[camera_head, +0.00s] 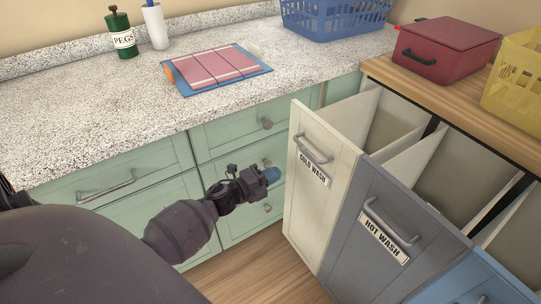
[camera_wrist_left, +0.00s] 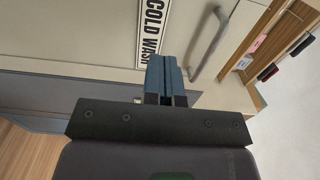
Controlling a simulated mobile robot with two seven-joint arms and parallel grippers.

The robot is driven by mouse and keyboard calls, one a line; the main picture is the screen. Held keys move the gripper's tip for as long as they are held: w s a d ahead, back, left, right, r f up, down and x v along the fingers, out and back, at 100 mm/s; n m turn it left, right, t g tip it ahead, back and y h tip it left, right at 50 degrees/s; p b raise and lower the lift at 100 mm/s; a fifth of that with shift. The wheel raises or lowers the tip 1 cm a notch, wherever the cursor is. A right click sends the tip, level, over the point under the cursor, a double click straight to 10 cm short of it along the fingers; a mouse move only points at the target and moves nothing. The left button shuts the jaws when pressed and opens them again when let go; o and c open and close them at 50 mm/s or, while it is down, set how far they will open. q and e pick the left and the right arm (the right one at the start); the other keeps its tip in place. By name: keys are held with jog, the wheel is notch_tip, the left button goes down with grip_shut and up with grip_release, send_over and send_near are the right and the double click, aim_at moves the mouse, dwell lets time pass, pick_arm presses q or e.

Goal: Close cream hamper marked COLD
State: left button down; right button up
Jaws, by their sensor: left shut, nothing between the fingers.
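The cream hamper (camera_head: 322,190) carries a COLD WASH label (camera_head: 312,168) and a grey bar handle (camera_head: 313,148). It is tilted outward, with its open top showing behind the front panel. My left gripper (camera_head: 272,175) is shut and empty, just left of the cream front. In the left wrist view its blue fingertips (camera_wrist_left: 166,80) are over the cream front (camera_wrist_left: 90,30), beside the COLD WASH label (camera_wrist_left: 152,25) and the handle (camera_wrist_left: 211,45). I cannot tell whether they touch the panel. My right gripper is not in view.
A grey HOT WASH hamper (camera_head: 385,230) and a blue hamper (camera_head: 475,280) also stand tilted open, to the right. A red box (camera_head: 445,50) and yellow basket (camera_head: 515,85) sit on the wooden top.

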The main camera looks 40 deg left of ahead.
aim_at(307, 159)
pick_arm(q)
jog(key=b+x, duration=0.1)
jog(key=x, duration=0.7)
jog(key=shift+w+d+f, duration=0.1)
jog(key=shift+f, duration=0.1)
jog(key=shift+w+d, duration=0.2)
jog(key=shift+w, duration=0.4)
jog(key=shift+w+r, duration=0.1)
jog(key=shift+w, duration=0.05)
